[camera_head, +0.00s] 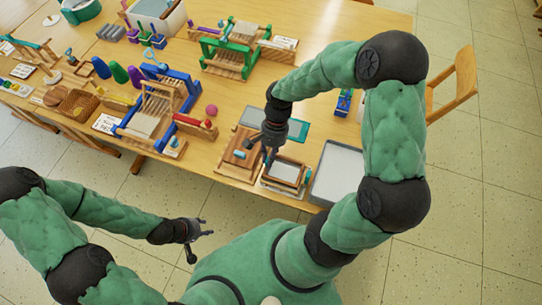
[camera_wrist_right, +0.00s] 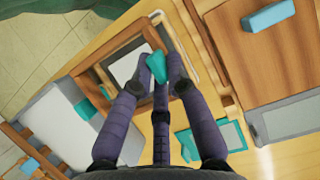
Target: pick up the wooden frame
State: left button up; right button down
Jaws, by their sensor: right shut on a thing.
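The wooden frame (camera_head: 285,187) is a small brown rectangle around a pale panel, near the table's front edge in the head view. It also shows in the right wrist view (camera_wrist_right: 118,43), partly covered by my fingers. My right gripper (camera_head: 270,152) reaches down at its left side. In the right wrist view my right fingertips (camera_wrist_right: 160,62) close around a teal piece (camera_wrist_right: 155,66) at the frame's edge. I cannot tell whether the frame is clear of what lies under it. My left gripper (camera_head: 203,238) is open and empty, off the table.
A brown board with a teal block (camera_head: 239,154) lies left of the frame. A grey tray (camera_head: 337,172) lies to its right. A blue loom (camera_head: 160,110) and a red ball (camera_head: 211,110) stand further left. A wooden chair (camera_head: 458,82) is at right.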

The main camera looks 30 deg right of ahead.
jog(key=s+a+r, duration=0.1)
jog(key=s+a+r+p, duration=0.1)
jog(key=r, duration=0.1)
jog(key=s+a+r+p, duration=0.1)
jog(key=r, duration=0.1)
jog(key=shift+a+r, duration=0.2)
jog(key=shift+r, duration=0.05)
jog(key=s+a+r+p, duration=0.2)
jog(key=s+a+r, duration=0.1)
jog(key=s+a, duration=0.2)
jog(key=shift+s+a, duration=0.25)
jog(key=shift+a, duration=0.4)
jog(key=shift+w, duration=0.1)
